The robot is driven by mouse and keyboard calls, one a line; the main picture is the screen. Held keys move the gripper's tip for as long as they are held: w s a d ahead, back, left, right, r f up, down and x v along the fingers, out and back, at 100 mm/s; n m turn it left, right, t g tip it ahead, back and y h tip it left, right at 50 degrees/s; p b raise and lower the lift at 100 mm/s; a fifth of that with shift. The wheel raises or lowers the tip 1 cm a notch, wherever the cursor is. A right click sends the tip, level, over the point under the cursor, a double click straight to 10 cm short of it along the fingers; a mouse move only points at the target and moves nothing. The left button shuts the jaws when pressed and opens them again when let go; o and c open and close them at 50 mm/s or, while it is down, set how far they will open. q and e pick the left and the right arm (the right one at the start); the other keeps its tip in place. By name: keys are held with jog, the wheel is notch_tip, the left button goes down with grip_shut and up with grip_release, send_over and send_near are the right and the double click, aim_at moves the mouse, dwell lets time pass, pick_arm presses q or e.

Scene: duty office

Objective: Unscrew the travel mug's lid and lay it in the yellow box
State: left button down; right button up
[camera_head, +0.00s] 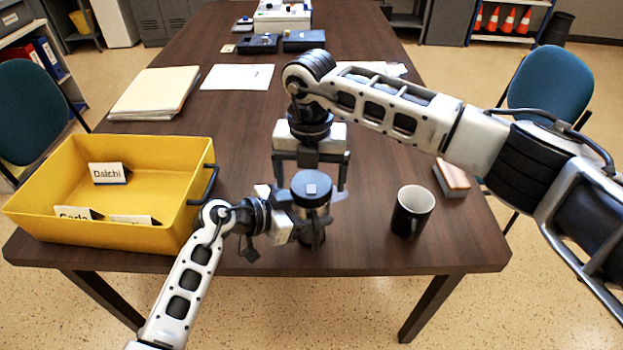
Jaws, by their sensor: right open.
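The travel mug (312,226) stands upright on the table near its front edge, with its dark lid (311,188) on top. My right gripper (310,184) comes down from above, open, with one finger on each side of the lid and apart from it. My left gripper (291,226) reaches the mug's body from the left, low down; its fingertips are partly hidden against the mug, so its grip is unclear. The yellow box (180,185) stands at the table's left, open at the top, with several white name cards inside, one reading "Daichi" (108,173).
A black mug (411,211) with a white inside stands right of the travel mug, near a small block (452,178). A stack of folders (154,92) and a paper sheet (237,77) lie behind the box. Dark devices (304,40) sit farther back. The box's right part is bare.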

notch_tip(320, 180, up, 3)
jog(key=shift+r, duration=0.15)
jog(key=shift+c, duration=0.4)
notch_tip(320, 180, up, 3)
jog(key=m, duration=0.3)
jog(key=shift+r, duration=0.1)
jog(key=shift+f, duration=3.9)
jog(key=c, duration=1)
pick_arm(q)
jog(key=shift+a, duration=0.1)
pick_arm(e)
jog(key=n, duration=0.3)
jog(key=shift+d, duration=0.1)
